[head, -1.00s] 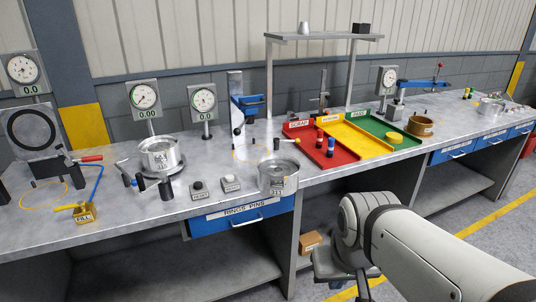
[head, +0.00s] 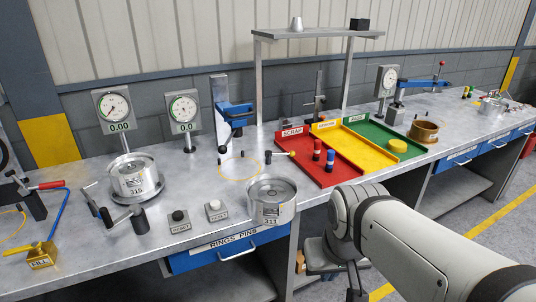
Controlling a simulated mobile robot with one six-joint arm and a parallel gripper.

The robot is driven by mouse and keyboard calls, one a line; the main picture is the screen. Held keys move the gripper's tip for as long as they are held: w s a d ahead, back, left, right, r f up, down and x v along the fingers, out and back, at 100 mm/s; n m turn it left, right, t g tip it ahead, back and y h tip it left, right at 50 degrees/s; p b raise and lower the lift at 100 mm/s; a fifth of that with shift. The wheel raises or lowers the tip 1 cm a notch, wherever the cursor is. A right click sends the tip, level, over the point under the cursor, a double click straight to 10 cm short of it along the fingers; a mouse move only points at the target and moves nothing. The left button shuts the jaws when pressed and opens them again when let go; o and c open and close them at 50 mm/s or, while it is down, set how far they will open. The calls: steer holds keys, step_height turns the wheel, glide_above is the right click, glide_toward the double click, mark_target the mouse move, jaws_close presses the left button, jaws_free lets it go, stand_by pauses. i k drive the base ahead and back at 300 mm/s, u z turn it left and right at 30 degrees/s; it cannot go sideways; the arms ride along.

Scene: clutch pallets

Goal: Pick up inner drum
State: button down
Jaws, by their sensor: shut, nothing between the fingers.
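Two round silver metal drums are in the head view, and I cannot tell which one is the inner drum. One silver drum, marked 311 (head: 272,213), stands upright at the bench's front edge above the blue drawer, with its open top showing a recessed inside. The other, marked 315 (head: 135,184), sits on a round plate below a dial gauge. My gripper (head: 356,294) shows only in part at the bottom edge, below my wrist, right of and below drum 311. It is shut and apart from both drums; its fingertips are hardly visible.
Two push-button boxes (head: 178,220) stand left of drum 311. Red (head: 330,177), yellow and green trays lie to its right, holding small red and blue parts and a yellow disc. A brass-coloured ring (head: 424,132) is farther right. The bench front (head: 235,240) borders open floor.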

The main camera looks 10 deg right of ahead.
mark_target(272, 199)
steer(key=i, duration=1.1)
steer(key=u, duration=0.05)
